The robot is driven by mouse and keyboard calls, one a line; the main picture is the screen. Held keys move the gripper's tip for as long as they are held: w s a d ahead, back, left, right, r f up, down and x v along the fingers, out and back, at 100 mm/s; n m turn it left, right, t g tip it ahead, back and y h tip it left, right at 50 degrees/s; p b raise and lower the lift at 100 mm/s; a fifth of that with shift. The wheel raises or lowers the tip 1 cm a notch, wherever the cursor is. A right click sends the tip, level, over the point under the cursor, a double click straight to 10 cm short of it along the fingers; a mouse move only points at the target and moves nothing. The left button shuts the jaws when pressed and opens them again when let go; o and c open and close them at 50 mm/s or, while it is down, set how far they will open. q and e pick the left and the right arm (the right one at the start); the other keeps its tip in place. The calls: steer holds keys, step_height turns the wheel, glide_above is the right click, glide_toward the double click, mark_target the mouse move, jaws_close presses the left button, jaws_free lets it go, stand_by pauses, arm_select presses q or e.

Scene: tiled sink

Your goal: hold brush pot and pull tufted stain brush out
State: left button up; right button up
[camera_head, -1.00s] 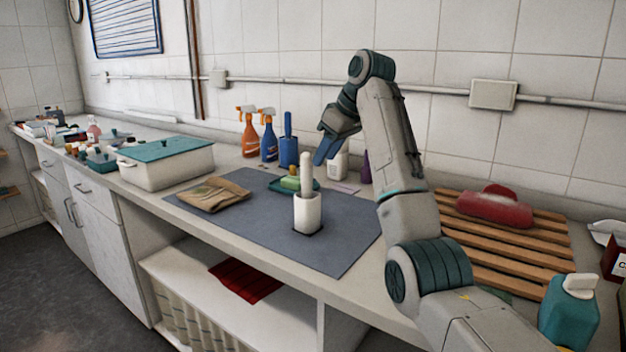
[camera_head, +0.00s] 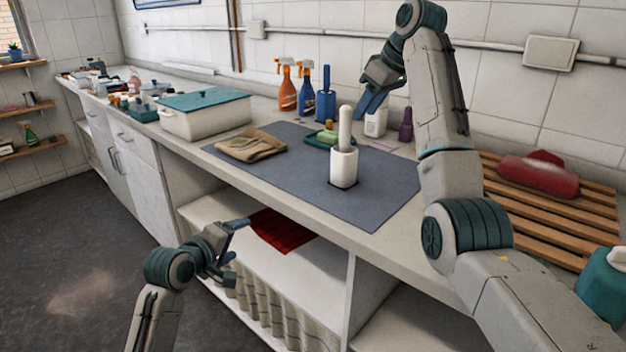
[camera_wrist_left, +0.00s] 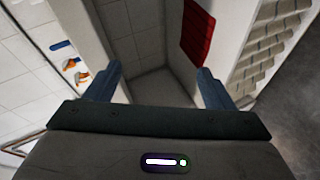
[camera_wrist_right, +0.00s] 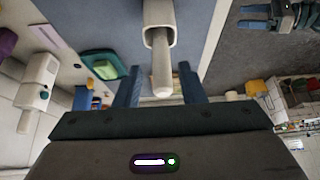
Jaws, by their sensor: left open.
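The brush pot (camera_head: 343,170) is a white upright cup on the grey mat. The white handle of the stain brush (camera_head: 345,128) stands up out of it; its tufted end is hidden inside. My right gripper (camera_head: 366,108) is beside and behind the handle's top, open. In the right wrist view the handle (camera_wrist_right: 161,75) points between the fingertips, with the pot (camera_wrist_right: 158,38) beyond; I cannot tell whether they touch. My left gripper (camera_head: 236,248) is open and empty, low in front of the counter, away from the pot. The left wrist view shows only shelf and wall between its fingers.
Behind the pot are a green sponge dish (camera_head: 326,137), a blue brush holder (camera_head: 326,105), spray bottles (camera_head: 287,88) and a white bottle (camera_head: 375,122). A slatted wooden rack (camera_head: 540,215) is at right. The front of the mat is clear.

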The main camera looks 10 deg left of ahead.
arm_select(q)
steer(key=w+r+n+t+h, duration=0.2)
steer(key=w+r+n, duration=0.35)
steer(key=r, duration=0.75)
steer(key=n+h, duration=0.5)
steer(key=n, duration=0.6)
glide_toward(337, 167)
steer(key=shift+w+r+g, duration=0.25)
steer(key=shift+w+g, duration=0.05)
steer(key=shift+w, duration=0.7)
steer(key=shift+d+n, duration=0.45)
steer(key=shift+d, duration=0.1)
steer(key=x, duration=1)
steer(key=shift+w+d, duration=0.15)
steer(key=shift+w, duration=0.05)
steer(key=shift+f, duration=0.1)
steer(key=c, duration=1.2)
steer(key=shift+o, duration=0.2)
